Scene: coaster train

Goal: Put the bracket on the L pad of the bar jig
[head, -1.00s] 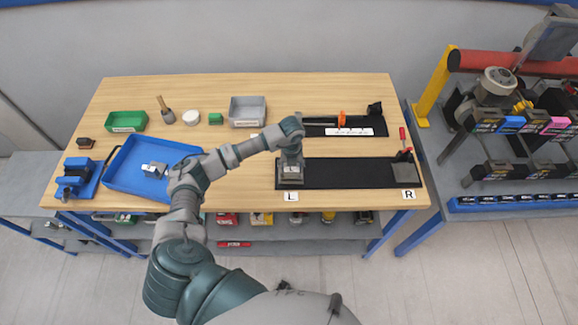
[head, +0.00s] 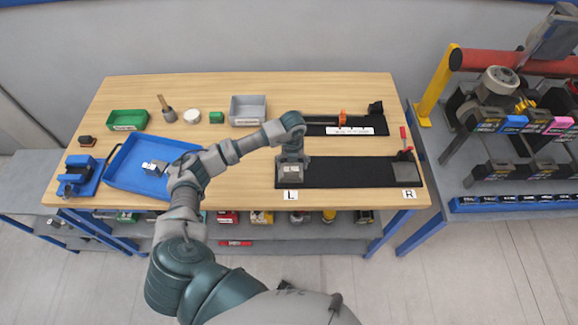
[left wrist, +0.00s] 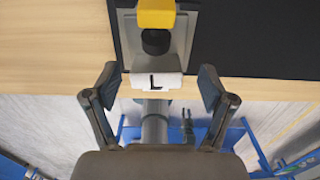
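The bar jig (head: 350,173) is a long black plate along the front right of the table, with an L label (head: 291,196) and an R label (head: 409,195). My left gripper (left wrist: 157,92) is open and empty in the left wrist view, its fingers either side of the L label (left wrist: 152,81). In the head view it is over the jig's L end and its fingers are hidden. A grey piece (left wrist: 181,42) at the L end shows beyond the fingers, under a yellow and black part (left wrist: 155,14); I cannot tell if it is pad or bracket. My right gripper is not in view.
A blue tray (head: 120,180) with small grey metal parts stands at left, beside a blue fixture (head: 78,178). A red-handled clamp (head: 404,150) stands at the R end. Behind the jig is another black fixture (head: 355,122). A grey bin (head: 248,110) stands at the back.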

